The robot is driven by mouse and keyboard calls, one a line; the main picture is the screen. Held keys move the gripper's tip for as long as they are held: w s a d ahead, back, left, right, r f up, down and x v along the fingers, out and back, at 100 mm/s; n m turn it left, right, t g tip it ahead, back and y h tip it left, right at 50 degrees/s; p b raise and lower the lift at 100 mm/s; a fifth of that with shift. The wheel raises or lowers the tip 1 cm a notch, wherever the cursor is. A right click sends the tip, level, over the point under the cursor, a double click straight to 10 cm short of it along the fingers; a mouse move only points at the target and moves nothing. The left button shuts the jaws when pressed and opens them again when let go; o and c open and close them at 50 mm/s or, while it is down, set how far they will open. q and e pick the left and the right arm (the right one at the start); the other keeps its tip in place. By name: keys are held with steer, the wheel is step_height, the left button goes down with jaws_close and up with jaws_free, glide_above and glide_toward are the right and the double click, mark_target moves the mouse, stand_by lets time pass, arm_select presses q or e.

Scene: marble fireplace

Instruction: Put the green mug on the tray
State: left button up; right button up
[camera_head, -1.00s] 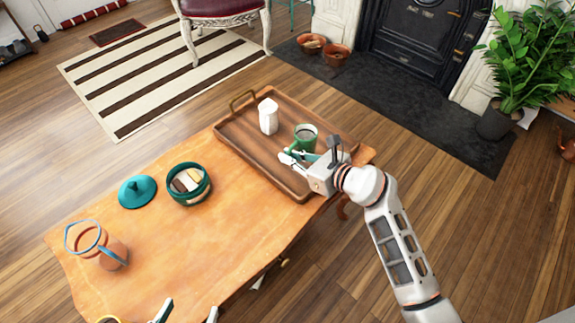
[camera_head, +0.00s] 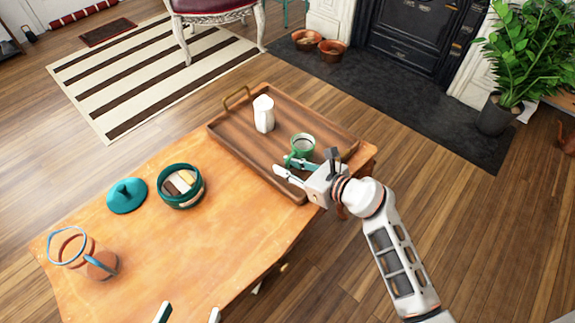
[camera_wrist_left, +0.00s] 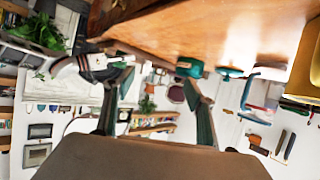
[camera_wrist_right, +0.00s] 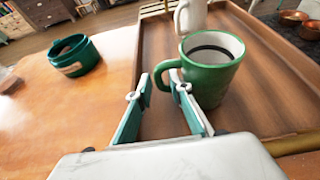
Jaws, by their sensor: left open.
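The green mug (camera_head: 302,147), pale inside with dark contents, stands upright on the wooden tray (camera_head: 232,139), near its front right side. In the right wrist view the mug (camera_wrist_right: 212,70) stands on the tray floor, its handle toward my gripper. My right gripper (camera_head: 288,169) is open at the mug's near side. In its wrist view the fingers (camera_wrist_right: 162,88) are spread, with the handle close to the right fingertip; whether they touch is unclear. My left gripper (camera_head: 189,312) is open and empty at the bottom of the head view.
A white cup (camera_head: 263,114) stands on the tray behind the mug. Bare table lies between pot and tray.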

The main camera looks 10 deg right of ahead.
arm_select(q)
steer(key=shift+f, duration=0.15)
arm_select(e)
steer(key=shift+r, duration=0.15)
steer(key=shift+d+r, duration=0.1)
steer(key=shift+r, duration=0.1)
steer(key=p+v, duration=0.1)
steer(key=v, duration=0.1)
steer(key=shift+s+d+r, duration=0.2)
steer(key=shift+s+r, duration=0.05)
steer(key=shift+r, duration=0.05)
steer(key=p+v, duration=0.2)
steer(key=v, duration=0.5)
steer(key=shift+s+d, duration=0.15)
steer(key=shift+s, duration=0.15)
arm_select(q)
steer(key=shift+s+a+f+m+g+y, duration=0.15)
steer(key=shift+s+a+f+m+g, duration=0.1)
steer(key=shift+s+a+f, duration=0.25)
steer(key=shift+s+a+f+m+g+y, duration=0.15)
steer(key=shift+s+a+f+m, duration=0.15)
steer(key=shift+a+f, duration=0.4)
arm_select(e)
steer(key=shift+s+d+r, duration=0.1)
steer(key=shift+s+d, duration=0.25)
steer(key=shift+s, duration=0.25)
arm_select(q)
steer(key=shift+r, duration=0.2)
